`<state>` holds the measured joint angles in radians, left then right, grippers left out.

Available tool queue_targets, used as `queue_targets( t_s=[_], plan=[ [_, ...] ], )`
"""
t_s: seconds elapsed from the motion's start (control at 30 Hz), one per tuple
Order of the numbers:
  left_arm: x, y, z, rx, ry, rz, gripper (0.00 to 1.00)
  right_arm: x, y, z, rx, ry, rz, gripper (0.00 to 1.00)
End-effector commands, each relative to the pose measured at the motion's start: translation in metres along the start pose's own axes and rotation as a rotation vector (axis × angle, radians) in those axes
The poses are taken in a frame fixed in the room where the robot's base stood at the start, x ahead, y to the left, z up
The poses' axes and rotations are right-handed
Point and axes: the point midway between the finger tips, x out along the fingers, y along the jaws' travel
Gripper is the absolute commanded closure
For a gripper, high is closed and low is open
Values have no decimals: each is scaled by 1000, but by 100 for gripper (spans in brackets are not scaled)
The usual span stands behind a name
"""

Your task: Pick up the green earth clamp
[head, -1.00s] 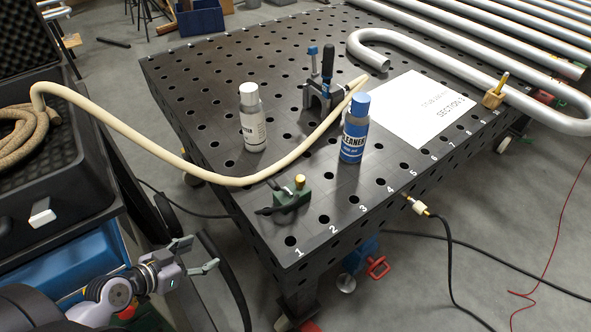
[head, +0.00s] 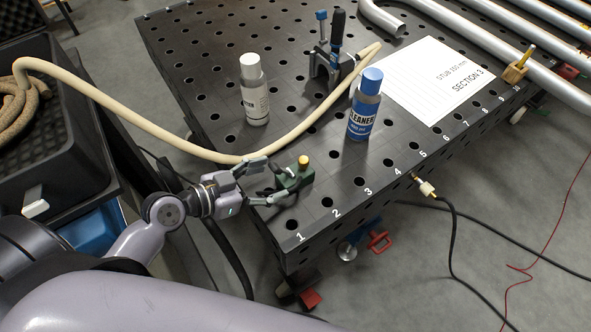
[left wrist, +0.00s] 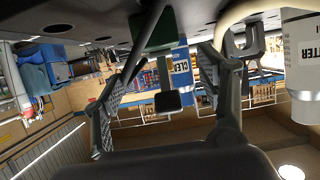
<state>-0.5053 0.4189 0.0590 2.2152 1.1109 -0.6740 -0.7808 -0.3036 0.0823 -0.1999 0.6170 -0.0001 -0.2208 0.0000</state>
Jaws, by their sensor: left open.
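The green earth clamp (head: 297,180) with a brass-coloured knob sits near the front left corner of the black perforated table (head: 330,232), by the number 1. My left gripper (head: 275,180) is open beside it, its fingers reaching toward the clamp from the left, over the table edge. In the left wrist view, a green part of the clamp (left wrist: 160,28) shows ahead between the open fingers (left wrist: 170,58); I cannot tell whether they touch it. My right gripper is out of view.
A beige hose (head: 150,128) curves across the table just behind my left gripper. A white bottle (head: 254,98) and a blue cleaner bottle (head: 364,112) stand farther back. A black clamp with a blue handle (head: 327,62), paper sheet (head: 425,82) and metal pipes (head: 480,50) lie beyond.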

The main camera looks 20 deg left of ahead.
Motion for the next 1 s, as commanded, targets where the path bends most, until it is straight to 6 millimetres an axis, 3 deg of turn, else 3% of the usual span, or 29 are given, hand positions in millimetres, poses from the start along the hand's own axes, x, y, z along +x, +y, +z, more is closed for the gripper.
queue_targets(
  t_s=[0.1,0.37,0.67,1.0],
  plan=[
    [19,0,-3,-2,2,-1,33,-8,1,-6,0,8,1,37],
    [38,0,-2,-2,1,0,33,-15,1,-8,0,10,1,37],
    [78,-2,1,-1,1,-1,33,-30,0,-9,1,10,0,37],
    [84,-2,3,2,-2,0,35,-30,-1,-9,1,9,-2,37]
  ],
)
